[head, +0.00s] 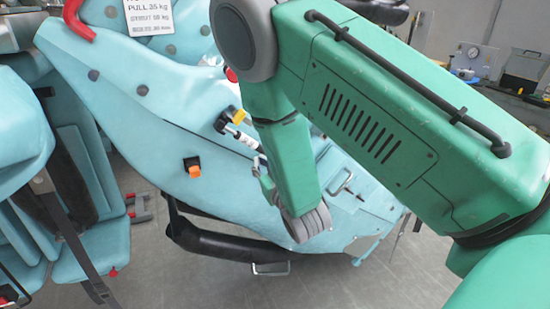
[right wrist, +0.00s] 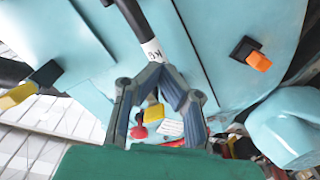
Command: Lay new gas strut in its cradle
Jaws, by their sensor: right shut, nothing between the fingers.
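A gas strut with a dark tube and a white label (head: 249,142) lies slanting against the blue train body, partly behind my right arm. In the right wrist view its dark tube and white label (right wrist: 152,48) end just beyond my fingertips. My right gripper (right wrist: 158,72) is shut and empty, its tips together close to the label; I cannot tell whether they touch it. In the head view my arm hides most of this gripper. A black-and-yellow block (head: 236,117) sits by the strut's upper part. I cannot make out which part is the cradle. My left gripper is out of view.
The large blue train body (head: 150,110) fills the middle. A black-and-orange block (head: 193,167) sits on it, left of the strut. A red curved handle (head: 77,20) is at upper left, and seats with black straps (head: 70,235) at left. Grey floor (head: 190,285) lies below.

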